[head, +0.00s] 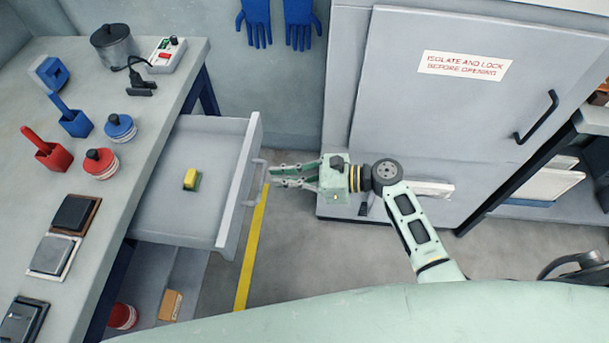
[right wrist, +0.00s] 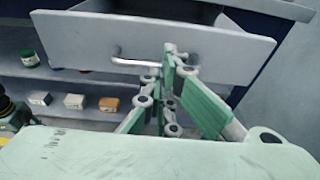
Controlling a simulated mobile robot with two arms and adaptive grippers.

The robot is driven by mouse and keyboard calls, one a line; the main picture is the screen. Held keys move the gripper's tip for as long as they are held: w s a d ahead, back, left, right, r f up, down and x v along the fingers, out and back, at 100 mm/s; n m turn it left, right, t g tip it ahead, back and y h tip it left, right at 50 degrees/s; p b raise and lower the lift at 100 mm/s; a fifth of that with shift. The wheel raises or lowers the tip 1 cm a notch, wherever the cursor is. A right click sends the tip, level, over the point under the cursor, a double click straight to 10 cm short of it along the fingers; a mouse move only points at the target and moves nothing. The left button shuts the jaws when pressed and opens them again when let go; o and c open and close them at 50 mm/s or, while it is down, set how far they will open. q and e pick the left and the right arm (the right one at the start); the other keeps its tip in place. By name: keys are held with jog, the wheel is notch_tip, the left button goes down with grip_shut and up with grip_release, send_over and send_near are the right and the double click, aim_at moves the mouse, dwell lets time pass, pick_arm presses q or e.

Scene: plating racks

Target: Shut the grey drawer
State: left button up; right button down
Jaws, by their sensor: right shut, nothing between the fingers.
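The grey drawer (head: 190,150) stands pulled out from under the workbench at the left, and its inside is visible. Its front panel (right wrist: 100,35) faces my right gripper. The bar handle (head: 256,180) is on the front; it also shows in the right wrist view (right wrist: 135,62). My right gripper (head: 272,175) is shut and empty. Its fingertips are at the handle, by its right end in the right wrist view; I cannot tell whether they touch it. My left gripper is not in view.
The workbench (head: 185,75) holds a pot, a socket box, red and blue holders and dark plates. A shelf with small boxes (head: 170,304) is below the drawer. A grey cabinet (head: 400,100) stands behind my right arm. Floor with a yellow line (head: 250,250) is clear before the drawer.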

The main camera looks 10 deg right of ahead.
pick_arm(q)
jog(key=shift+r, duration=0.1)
pick_arm(e)
jog(key=shift+x, duration=0.9)
jog(key=shift+a, duration=0.1)
